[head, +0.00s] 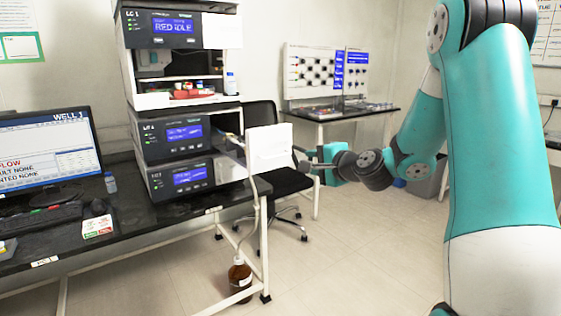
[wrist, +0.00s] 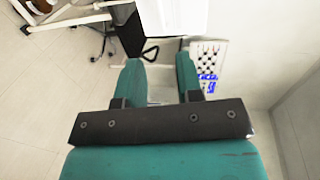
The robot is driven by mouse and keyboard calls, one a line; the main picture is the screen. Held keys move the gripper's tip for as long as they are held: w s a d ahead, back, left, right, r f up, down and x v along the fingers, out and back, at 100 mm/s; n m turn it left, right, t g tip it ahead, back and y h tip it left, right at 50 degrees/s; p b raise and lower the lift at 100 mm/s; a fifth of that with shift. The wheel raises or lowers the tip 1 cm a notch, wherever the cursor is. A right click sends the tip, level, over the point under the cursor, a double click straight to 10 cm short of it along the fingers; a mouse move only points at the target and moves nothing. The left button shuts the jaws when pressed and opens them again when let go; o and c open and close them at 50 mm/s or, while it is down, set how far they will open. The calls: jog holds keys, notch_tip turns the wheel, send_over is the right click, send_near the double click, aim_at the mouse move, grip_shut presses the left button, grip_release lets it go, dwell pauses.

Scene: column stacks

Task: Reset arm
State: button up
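My gripper (head: 308,164) is held out in front of me, to the right of the instrument stack. In the wrist view its two teal fingers (wrist: 158,64) stand apart with a clear gap, and I see nothing held between them. A white panel (head: 269,148) stands out at the right side of the stack, close to the fingertips in the head view. It also shows beyond the fingers in the wrist view (wrist: 173,17). I cannot tell how far the fingertips are from it. The instrument stack (head: 178,133) shows lit blue screens; the top one reads "RED IDLE".
The black bench (head: 150,222) carries a monitor (head: 48,150), a keyboard (head: 40,221) and a mouse. A brown bottle (head: 240,277) stands on the floor below. A black chair (head: 284,183) and a back table (head: 342,113) stand behind my gripper. The floor at centre right is clear.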

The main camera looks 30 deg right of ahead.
jog(key=s+a+r+n+g+y+p, duration=0.1)
jog(key=s+a+n+g+y, duration=0.1)
jog(key=a+n, duration=0.35)
jog(key=s+a+r+n+g+y, duration=0.1)
jog(key=s+a+n+g+y, duration=0.1)
jog(key=a, duration=0.7)
jog(key=s+a+n+g+y+p, duration=0.1)
jog(key=s+a+n+g+y, duration=0.1)
jog(key=a+n, duration=0.35)
jog(key=s+a+n+g+h+p, duration=0.1)
jog(key=s+a+n+g, duration=0.3)
jog(key=s, duration=0.7)
jog(key=s+a+r+n+g+h+p, duration=0.1)
jog(key=s+a+n+g, duration=0.4)
jog(key=s, duration=0.7)
jog(key=a+n, duration=0.1)
jog(key=n, duration=0.1)
jog(key=shift+a+n+g, duration=0.15)
jog(key=shift+n+g, duration=0.15)
jog(key=shift+n, duration=0.1)
jog(key=shift+r, duration=0.1)
